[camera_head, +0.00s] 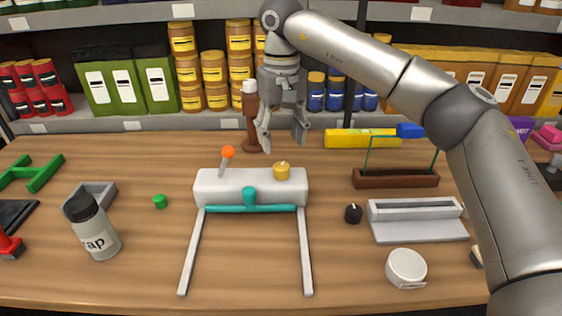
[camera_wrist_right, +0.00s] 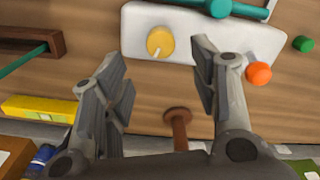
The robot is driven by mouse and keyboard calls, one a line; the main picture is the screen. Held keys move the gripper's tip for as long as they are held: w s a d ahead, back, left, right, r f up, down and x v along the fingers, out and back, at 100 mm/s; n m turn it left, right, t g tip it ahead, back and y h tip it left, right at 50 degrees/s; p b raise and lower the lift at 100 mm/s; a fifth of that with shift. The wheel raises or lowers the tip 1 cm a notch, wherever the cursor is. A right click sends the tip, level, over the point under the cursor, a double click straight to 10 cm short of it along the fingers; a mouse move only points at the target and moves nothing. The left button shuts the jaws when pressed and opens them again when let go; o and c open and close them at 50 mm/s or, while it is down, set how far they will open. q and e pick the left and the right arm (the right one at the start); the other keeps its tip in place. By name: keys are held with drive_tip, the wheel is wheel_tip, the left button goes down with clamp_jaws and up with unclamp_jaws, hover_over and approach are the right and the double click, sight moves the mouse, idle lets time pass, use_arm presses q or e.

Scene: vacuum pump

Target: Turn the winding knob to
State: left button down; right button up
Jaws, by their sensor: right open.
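The winding knob (camera_head: 282,171) is a yellow round knob with a pale pointer mark, on the right part of the white pump body (camera_head: 212,187). In the right wrist view the knob (camera_wrist_right: 160,41) shows beyond the fingertips, roughly between them. The pump also has an orange ball-ended lever (camera_head: 227,153) and a teal bar (camera_head: 235,208) along its front. My right gripper (camera_head: 282,143) points down with its fingers apart, above and behind the pump, touching nothing. In the right wrist view the right gripper (camera_wrist_right: 165,85) is empty. My left gripper is not in view.
A brown post (camera_head: 250,125) with a white top stands behind the pump, close to my right gripper. A black knob (camera_head: 353,213) and a grey tray (camera_head: 415,220) are right. Stocked shelves close off the back.

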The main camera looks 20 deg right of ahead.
sight(282, 166)
wheel_tip(282, 166, down, 7)
idle(0.3)
drive_tip(key=c, duration=1)
